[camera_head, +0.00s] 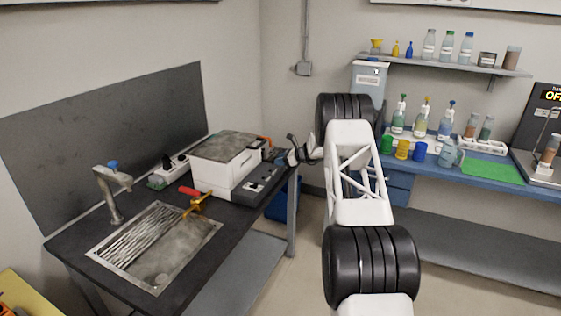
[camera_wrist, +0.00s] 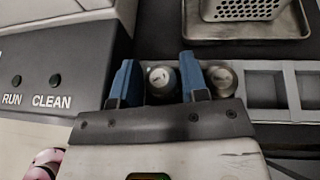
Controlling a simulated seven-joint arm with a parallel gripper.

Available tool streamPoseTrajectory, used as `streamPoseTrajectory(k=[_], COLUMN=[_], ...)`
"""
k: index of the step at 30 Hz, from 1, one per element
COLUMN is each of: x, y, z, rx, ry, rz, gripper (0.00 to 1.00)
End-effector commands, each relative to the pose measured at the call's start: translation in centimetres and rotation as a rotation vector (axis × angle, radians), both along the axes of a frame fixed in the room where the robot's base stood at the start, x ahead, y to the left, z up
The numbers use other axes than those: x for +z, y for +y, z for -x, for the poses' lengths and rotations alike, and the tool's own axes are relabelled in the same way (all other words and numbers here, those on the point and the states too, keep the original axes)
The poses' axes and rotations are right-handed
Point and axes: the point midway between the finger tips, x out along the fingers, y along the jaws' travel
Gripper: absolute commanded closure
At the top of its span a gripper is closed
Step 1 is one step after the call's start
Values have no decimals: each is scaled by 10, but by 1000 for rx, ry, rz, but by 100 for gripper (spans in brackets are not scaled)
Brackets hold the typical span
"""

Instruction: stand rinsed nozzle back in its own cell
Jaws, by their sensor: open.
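In the wrist view my gripper (camera_wrist: 158,82) is open, with one blue finger on each side of a silver round-topped nozzle (camera_wrist: 161,79). This nozzle appears upright at the left part of a grey rack (camera_wrist: 262,87) with square cells; its lower part is hidden by the gripper. A second silver nozzle (camera_wrist: 222,78) stands just right of the right finger. The cells further right look empty. In the head view my gripper (camera_head: 283,156) is at the right end of the dark bench, beside the white machine; the nozzles cannot be made out there.
The machine's panel with RUN and CLEAN buttons (camera_wrist: 34,80) is close on the left. A metal tray (camera_wrist: 245,30) with a white perforated basket (camera_wrist: 242,9) lies behind the rack. The sink (camera_head: 158,245) and tap (camera_head: 110,190) are further left on the bench (camera_head: 215,255).

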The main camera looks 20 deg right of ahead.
Motion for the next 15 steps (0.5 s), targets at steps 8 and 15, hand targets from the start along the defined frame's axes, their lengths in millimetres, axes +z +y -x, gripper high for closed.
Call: streamPoseTrajectory(k=[8,15], x=[7,21], y=[-10,-34], z=[7,25], rx=[-2,-2], ry=[-1,-1], rz=[0,0], gripper=[59,59])
